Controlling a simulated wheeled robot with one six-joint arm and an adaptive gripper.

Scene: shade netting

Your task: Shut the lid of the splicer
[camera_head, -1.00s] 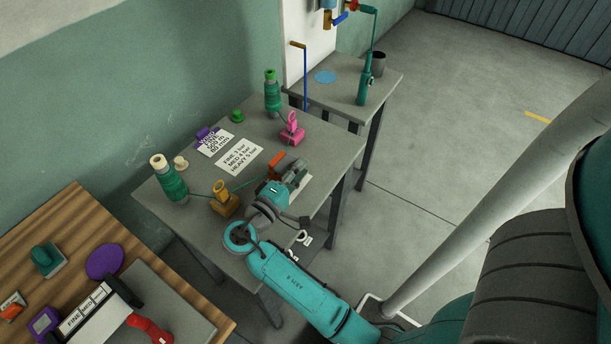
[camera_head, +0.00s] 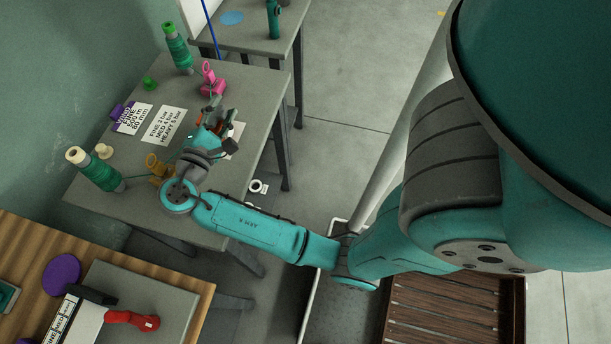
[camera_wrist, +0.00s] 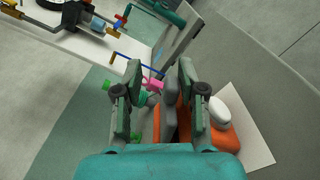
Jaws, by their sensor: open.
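The splicer (camera_wrist: 224,140) is orange with a white rounded part on top and lies on a white sheet (camera_wrist: 250,125) at the right of the wrist view. An upright orange and grey piece, which looks like its raised lid (camera_wrist: 184,118), stands between my fingers in that picture. My gripper (camera_wrist: 160,72) is open, with a finger on either side of this piece. I cannot tell whether either finger touches it. In the head view my gripper (camera_head: 214,108) is over the right part of the grey table (camera_head: 140,205) and mostly hides the splicer.
A pink tool (camera_head: 212,82) stands just beyond my gripper. A mustard tool (camera_head: 158,170) is near my wrist. Green spools (camera_head: 178,48) stand at the table's far and left ends. Printed cards (camera_head: 164,125) lie mid-table. A wooden bench (camera_head: 30,240) is at lower left.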

